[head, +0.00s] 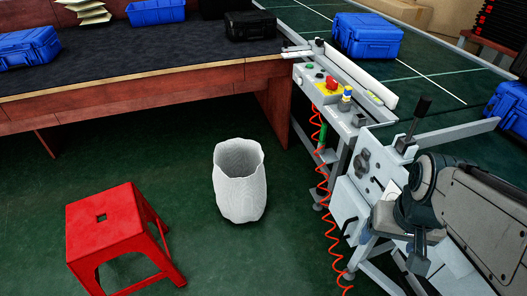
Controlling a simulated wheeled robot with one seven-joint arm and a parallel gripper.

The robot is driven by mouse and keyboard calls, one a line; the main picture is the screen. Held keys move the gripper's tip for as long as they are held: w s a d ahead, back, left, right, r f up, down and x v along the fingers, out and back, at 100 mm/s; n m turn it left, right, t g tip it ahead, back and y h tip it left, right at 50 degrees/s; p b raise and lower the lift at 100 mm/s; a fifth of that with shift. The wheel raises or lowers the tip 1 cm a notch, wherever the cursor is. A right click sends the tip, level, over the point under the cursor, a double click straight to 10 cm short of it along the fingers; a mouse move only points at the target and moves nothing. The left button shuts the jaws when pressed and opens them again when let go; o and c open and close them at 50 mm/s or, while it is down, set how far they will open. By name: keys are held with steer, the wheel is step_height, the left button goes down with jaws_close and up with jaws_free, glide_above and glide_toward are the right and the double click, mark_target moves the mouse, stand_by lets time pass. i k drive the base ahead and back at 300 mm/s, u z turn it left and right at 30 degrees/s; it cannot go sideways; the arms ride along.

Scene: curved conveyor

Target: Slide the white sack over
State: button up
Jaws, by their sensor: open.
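The white sack (241,192) stands upright on the green floor near the middle of the head view. Its top is open and its side looks woven and slightly creased. My gripper (418,258) is at the lower right, at the end of my dark grey arm, in front of the conveyor's side. It is open and points downward, well to the right of the sack and apart from it. Its fingertips are small and hard to make out, and nothing shows between them.
A red stool (105,222) stands left of the sack. Floor around the sack is clear.

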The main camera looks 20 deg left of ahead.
mark_target(239, 180)
steer(key=z, duration=0.05)
steer(key=k, duration=0.25)
steer(key=u, duration=0.85)
steer(key=i, duration=1.1)
steer(key=u, duration=0.35)
